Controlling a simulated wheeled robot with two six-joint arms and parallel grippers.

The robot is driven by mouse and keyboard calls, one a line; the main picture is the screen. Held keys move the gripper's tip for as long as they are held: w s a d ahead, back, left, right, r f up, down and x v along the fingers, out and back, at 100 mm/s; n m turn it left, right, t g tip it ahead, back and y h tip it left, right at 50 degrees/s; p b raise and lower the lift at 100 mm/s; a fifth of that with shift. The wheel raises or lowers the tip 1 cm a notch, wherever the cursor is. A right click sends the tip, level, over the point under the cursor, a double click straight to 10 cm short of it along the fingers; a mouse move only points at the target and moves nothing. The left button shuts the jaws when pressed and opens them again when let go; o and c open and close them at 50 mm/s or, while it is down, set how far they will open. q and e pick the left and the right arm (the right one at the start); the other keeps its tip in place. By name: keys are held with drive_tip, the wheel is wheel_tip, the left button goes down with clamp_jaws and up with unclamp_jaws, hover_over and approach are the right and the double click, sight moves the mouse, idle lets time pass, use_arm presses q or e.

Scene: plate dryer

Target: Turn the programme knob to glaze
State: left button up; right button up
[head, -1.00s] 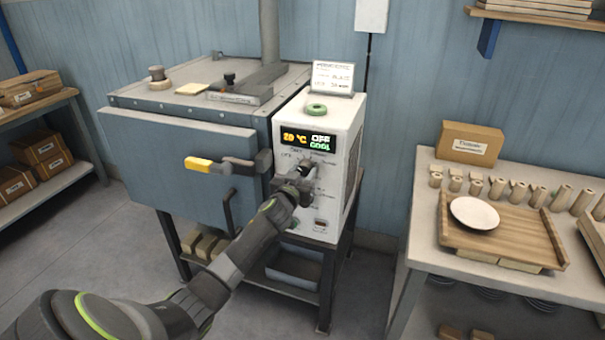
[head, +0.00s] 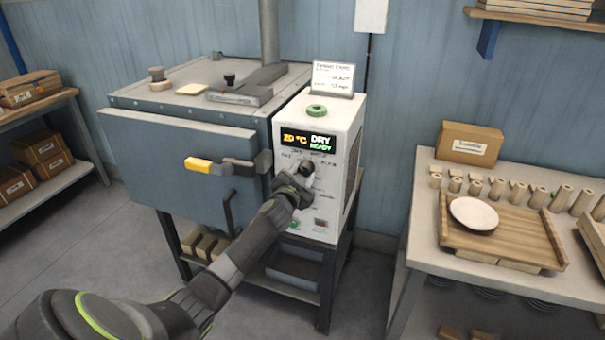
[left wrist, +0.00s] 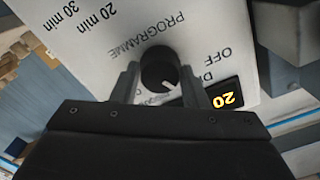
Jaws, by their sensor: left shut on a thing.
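The black programme knob (head: 306,167) is on the white control panel (head: 340,140) of the dryer. My left gripper (head: 298,181) is shut on it, partly covering the panel's labels. In the left wrist view the round knob (left wrist: 159,66) with its white pointer mark sits between the two fingers of my left gripper (left wrist: 160,78). PROGRAMME, OFF and a partly hidden label starting with D are printed near it, upside down. The display (head: 305,142) reads 20 °C, DRY and READY. The right gripper is not in view.
The grey dryer door (head: 180,160) is shut, and its yellow-tipped handle (head: 205,165) juts out left of the panel. A table (head: 420,245) with a plate on a wooden tray stands at right.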

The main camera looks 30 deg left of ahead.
use_arm(q)
drive_tip(key=m+p, duration=0.1)
drive_tip(key=m, duration=0.3)
drive_tip(key=shift+m, duration=0.3)
drive_tip(key=m+p, duration=0.1)
drive_tip(key=m, duration=0.3)
drive_tip(key=shift+m, duration=0.3)
drive_tip(key=m+p, duration=0.1)
drive_tip(key=m, duration=0.3)
drive_tip(key=shift+f+m+p, duration=0.1)
drive_tip(key=shift+m+p, duration=0.3)
drive_tip(key=shift+m, duration=1.6)
drive_tip(key=o, duration=1)
